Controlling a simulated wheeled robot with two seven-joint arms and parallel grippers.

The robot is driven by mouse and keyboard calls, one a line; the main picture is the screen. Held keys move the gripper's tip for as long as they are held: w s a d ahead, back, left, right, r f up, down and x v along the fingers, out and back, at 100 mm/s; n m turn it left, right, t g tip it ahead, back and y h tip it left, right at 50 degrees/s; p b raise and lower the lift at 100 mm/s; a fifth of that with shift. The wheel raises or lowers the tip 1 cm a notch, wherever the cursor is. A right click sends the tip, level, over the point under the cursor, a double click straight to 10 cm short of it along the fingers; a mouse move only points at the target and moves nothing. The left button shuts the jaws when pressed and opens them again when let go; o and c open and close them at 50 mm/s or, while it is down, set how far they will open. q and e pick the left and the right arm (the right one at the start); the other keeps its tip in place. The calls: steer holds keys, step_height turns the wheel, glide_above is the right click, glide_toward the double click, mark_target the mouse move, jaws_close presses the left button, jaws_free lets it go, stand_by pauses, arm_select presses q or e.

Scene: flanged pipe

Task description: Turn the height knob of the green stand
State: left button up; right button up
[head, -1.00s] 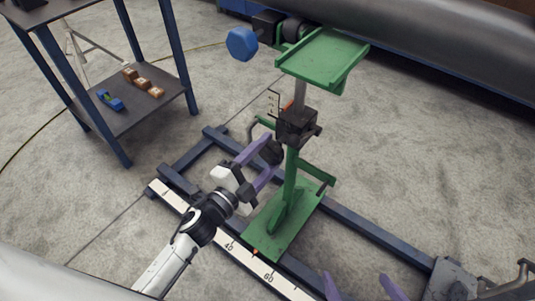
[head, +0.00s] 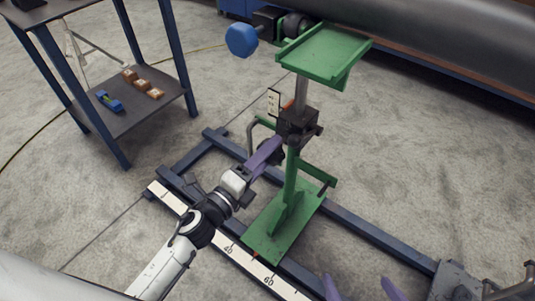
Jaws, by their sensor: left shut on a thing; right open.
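The green stand (head: 323,56) stands upright on a rail frame, with a flat top plate, a silver rod and a green post. A black clamp block (head: 297,122) sits around the post below the rod. A dark height knob (head: 276,155) sticks out to the left of the post, mostly hidden by my gripper. My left gripper (head: 268,151) has purple fingers that overlap in this view, and it is shut on the knob. My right gripper (head: 362,289) shows only as two spread purple fingertips at the bottom edge, open and empty.
The dark blue rail frame (head: 375,231) carries a white ruler strip (head: 230,248) along its near side. A blue knob (head: 241,40) sticks out behind the stand. A large grey pipe (head: 440,50) runs across the back. A shelf table (head: 135,110) stands at left.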

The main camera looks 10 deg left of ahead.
stand_by(0.5)
arm_select(q)
steer(key=o, duration=1)
steer(key=shift+o, duration=0.2)
steer(key=v, duration=1)
steer(key=shift+s, duration=0.15)
steer(key=shift+a+f, duration=0.1)
